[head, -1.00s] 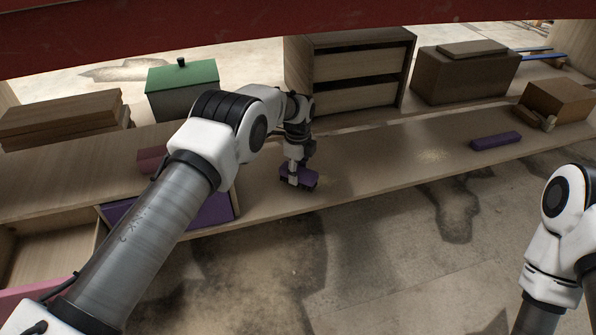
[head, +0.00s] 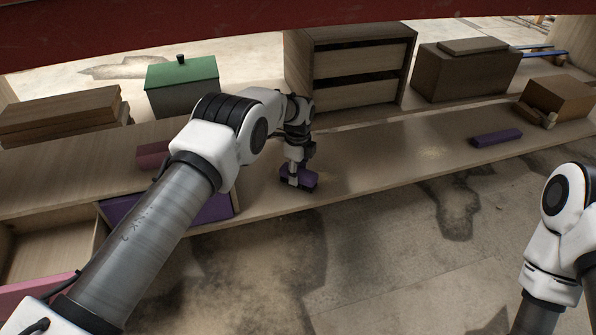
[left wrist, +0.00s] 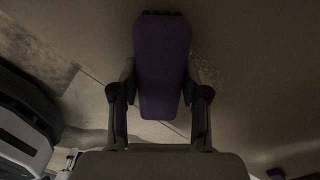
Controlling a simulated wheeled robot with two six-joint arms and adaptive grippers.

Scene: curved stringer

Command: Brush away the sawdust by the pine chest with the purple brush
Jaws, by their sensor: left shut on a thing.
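The purple brush (head: 307,180) is in my left gripper (head: 293,180), just above or on the long wooden board; I cannot tell if it touches. In the left wrist view the brush (left wrist: 162,65) sits between both fingers (left wrist: 160,105), its dark bristle end away from me. Pale sawdust specks (left wrist: 207,68) lie just right of the brush there. Another faint sawdust patch (head: 432,153) lies on the board further right. A wooden chest with pale drawer fronts (head: 360,65) stands behind the board; I cannot tell if it is the pine one. My right gripper is out of view.
A purple block (head: 497,137) lies on the board (head: 385,170) at the right. A brown lidded box (head: 465,72), a smaller box (head: 560,97), a green-lidded box (head: 182,85) and stacked planks (head: 65,117) stand around. A red beam (head: 200,30) crosses the top.

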